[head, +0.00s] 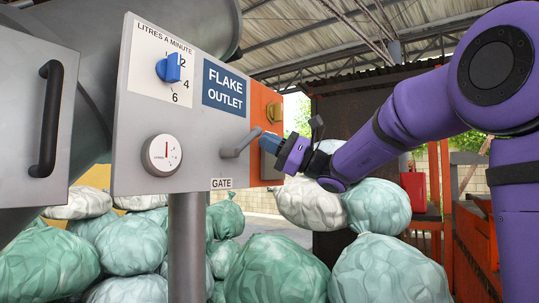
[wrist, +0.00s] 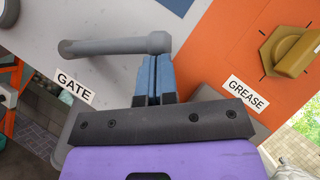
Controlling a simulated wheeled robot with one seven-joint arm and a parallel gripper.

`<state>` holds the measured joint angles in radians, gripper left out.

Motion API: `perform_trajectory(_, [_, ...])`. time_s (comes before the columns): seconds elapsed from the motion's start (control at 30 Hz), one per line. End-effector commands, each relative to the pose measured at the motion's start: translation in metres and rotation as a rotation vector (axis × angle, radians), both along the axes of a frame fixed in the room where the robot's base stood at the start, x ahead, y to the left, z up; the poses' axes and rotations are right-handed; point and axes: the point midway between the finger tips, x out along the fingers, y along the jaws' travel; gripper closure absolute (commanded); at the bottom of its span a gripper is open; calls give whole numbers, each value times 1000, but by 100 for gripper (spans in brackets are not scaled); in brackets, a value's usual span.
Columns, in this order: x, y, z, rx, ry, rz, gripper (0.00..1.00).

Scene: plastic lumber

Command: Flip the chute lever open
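The chute lever (head: 241,143) is a grey bar on the grey panel, above the GATE label (head: 222,183). In the head view it slants up to the right from its left end. In the wrist view the lever (wrist: 115,46) lies nearly level, with its thicker free end at the right. My gripper (head: 268,142) is just right of that free end. In the wrist view its blue fingers (wrist: 153,75) are together with nothing seen between them, their tips right by the lever's end. I cannot tell whether they touch it.
The panel also carries a blue knob (head: 169,68) and a round gauge (head: 161,155). An orange panel with a GREASE label (wrist: 247,92) and a yellow-brown knob (wrist: 289,52) adjoins it on the right. Green and white sacks (head: 277,270) are piled below. A black handle (head: 47,118) is at left.

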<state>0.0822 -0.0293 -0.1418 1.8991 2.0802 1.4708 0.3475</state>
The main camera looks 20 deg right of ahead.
Motion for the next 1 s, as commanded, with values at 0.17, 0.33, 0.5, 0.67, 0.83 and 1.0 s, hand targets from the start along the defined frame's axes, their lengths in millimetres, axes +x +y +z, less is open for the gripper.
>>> perform_trajectory(0.17, [-4,6,18,-138,-102,1,100])
perform_trajectory(0.33, [-10,14,32,-269,-198,2,100])
perform_trajectory(0.5, [-16,23,44,-390,-286,2,100])
perform_trajectory(0.67, [-22,31,53,-487,-356,2,100])
perform_trajectory(0.83, [-27,37,58,-564,-412,2,100])
perform_trajectory(1.0, [-30,42,61,-614,-447,2,100])
